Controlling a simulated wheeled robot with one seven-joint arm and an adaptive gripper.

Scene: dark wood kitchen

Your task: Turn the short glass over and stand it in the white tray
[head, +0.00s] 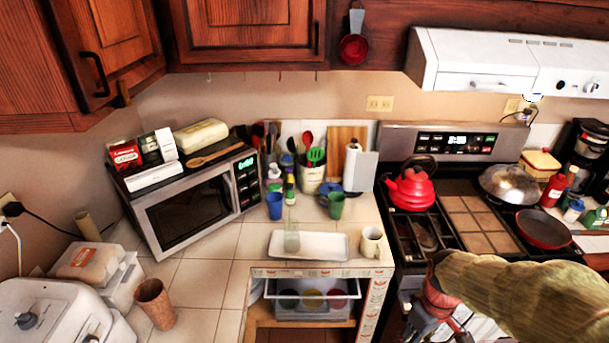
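The white tray (325,246) lies on the tiled counter, near its front edge. A small clear glass (292,238) stands at the tray's left end. Its base appears to be inside the tray, and I cannot tell which way up it is. My gripper (432,318), red and dark grey, hangs at the lower right in front of the stove, well apart from the glass and tray. Its fingers are small and partly cut off by the bottom edge, so I cannot tell whether they are open.
A cream mug (371,241) stands right of the tray. A blue cup (275,206) and a green cup (336,205) stand behind it. A brown cup (155,303) is at the left front. The microwave (190,205) stands left.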

